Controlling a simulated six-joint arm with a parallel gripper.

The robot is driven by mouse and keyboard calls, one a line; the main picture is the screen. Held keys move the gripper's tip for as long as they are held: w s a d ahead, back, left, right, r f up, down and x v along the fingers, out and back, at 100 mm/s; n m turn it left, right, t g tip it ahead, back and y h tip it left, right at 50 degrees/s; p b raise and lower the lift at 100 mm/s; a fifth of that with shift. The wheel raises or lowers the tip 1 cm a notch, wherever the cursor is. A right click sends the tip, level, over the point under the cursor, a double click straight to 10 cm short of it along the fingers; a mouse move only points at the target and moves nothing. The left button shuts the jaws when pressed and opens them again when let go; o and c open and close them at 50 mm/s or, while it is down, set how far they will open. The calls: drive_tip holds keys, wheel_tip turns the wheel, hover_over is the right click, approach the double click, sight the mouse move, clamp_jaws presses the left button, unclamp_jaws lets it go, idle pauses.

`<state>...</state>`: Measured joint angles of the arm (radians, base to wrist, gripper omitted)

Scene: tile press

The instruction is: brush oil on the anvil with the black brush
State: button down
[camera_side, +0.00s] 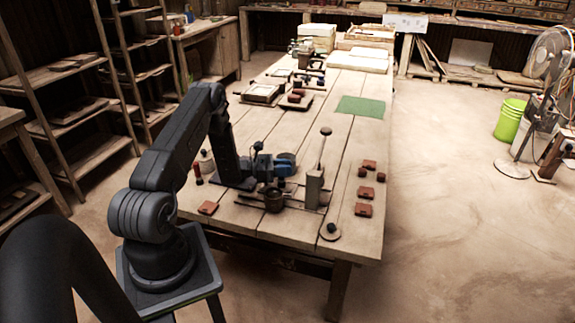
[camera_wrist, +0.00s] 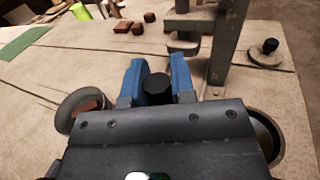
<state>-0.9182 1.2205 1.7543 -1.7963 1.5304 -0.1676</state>
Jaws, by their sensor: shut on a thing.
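My gripper (camera_wrist: 157,84) has its blue fingers closed on both sides of a black, round-topped thing (camera_wrist: 157,90), which looks like the handle of the black brush. Its lower end is hidden behind the gripper body. In the side view my gripper (camera_side: 264,164) is over the near left part of the table, left of the grey press (camera_side: 314,188). In the wrist view the press column (camera_wrist: 221,45) stands ahead and right, with a flat block (camera_wrist: 183,46), apparently the anvil, low on its left. Whether the anvil bears oil cannot be told.
A dark pot (camera_side: 273,201) stands close by the press. A round bowl with reddish contents (camera_wrist: 82,108) is left of my gripper. A disc with a black knob (camera_side: 330,232) sits near the front edge. Several red tiles (camera_side: 364,210) lie right of the press. A green mat (camera_side: 361,106) lies farther back.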

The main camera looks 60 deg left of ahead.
drive_tip(key=shift+s+d+r, duration=0.1)
drive_tip(key=shift+s+d, duration=0.2)
drive_tip(key=shift+s, duration=0.05)
drive_tip(key=shift+s+d+r, duration=0.1)
drive_tip(key=shift+d+r, duration=0.05)
drive_tip(key=shift+r, duration=0.05)
wheel_tip(320, 180, up, 6)
idle(0.3)
drive_tip(key=shift+r, duration=0.1)
idle(0.5)
